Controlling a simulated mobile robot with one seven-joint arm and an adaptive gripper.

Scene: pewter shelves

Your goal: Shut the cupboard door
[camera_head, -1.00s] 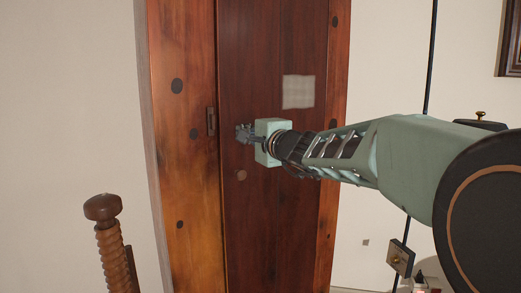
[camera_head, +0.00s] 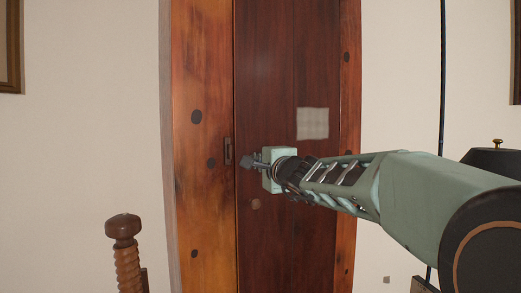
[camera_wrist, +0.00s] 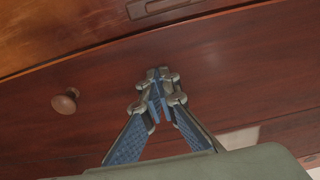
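The cupboard door (camera_head: 285,235) is a tall dark red-brown panel within a lighter orange wood frame. It looks flush or nearly flush with the frame; I cannot tell whether a small gap is left. Its small round wooden knob (camera_head: 256,204) is near the left edge, and the knob also shows in the wrist view (camera_wrist: 65,102). My gripper (camera_head: 245,161) is in front of the door's left edge, above the knob. In the wrist view its fingertips (camera_wrist: 157,88) are together with nothing between them. I cannot tell whether they touch the door.
A dark latch plate (camera_head: 228,150) sits on the left frame post (camera_head: 198,220), just left of my gripper. A turned wooden post (camera_head: 124,228) stands at lower left. A pale square patch (camera_head: 313,123) shows on the door. Bare wall (camera_head: 90,130) lies to the left.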

